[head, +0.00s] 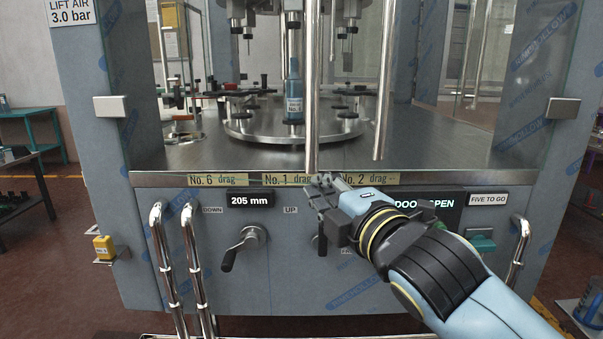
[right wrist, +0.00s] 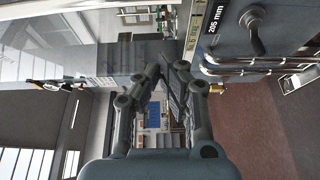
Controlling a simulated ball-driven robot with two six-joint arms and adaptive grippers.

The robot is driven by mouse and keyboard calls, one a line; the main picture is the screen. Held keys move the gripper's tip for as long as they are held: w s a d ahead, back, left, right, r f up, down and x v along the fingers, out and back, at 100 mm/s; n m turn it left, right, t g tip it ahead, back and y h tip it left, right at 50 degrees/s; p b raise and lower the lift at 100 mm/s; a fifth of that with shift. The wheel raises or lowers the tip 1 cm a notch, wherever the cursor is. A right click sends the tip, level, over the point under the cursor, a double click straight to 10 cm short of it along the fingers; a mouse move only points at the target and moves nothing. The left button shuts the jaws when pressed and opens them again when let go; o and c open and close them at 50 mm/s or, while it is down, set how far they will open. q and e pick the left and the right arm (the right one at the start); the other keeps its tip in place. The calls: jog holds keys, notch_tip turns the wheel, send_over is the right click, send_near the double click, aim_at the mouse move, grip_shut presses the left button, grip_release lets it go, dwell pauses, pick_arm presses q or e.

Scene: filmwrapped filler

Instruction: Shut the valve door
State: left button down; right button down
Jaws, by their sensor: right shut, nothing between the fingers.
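The filler cabinet (head: 180,270) fills the head view, with a glazed bay above its front panel. A display (head: 445,203) on the panel reads "DOOR OPEN", partly hidden by my right arm. Two upright chrome bars (head: 312,90) (head: 384,85) stand in front of the bay; I cannot tell which part is the valve door. A blue bottle (head: 293,95) stands on the round carousel (head: 265,133) inside. My right gripper (head: 322,190) is shut and empty at the sill, just below the nearer bar's lower end. Its fingers also show in the right wrist view (right wrist: 168,68). My left gripper is out of view.
Curved chrome rails (head: 160,255) stand at the front left, another (head: 519,250) at the right. A black lever (head: 240,247) is below the "205 mm" display (head: 250,200); a second lever is partly behind my gripper. Steel blocks (head: 111,106) (head: 563,107) jut out at both sides.

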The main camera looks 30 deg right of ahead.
jog(key=w+d, duration=0.1)
jog(key=w, duration=0.2)
jog(key=w+d, duration=0.1)
jog(key=w, duration=0.3)
jog(key=w+d, duration=0.2)
jog(key=w, duration=0.2)
jog(key=shift+w, duration=0.15)
jog(key=shift+d, duration=0.1)
jog(key=w+d+p, duration=0.1)
jog(key=w+d, duration=0.5)
jog(key=shift+d+p, duration=0.3)
jog(key=shift+d, duration=0.05)
jog(key=shift+w+d+r, duration=0.3)
jog(key=shift+w, duration=0.1)
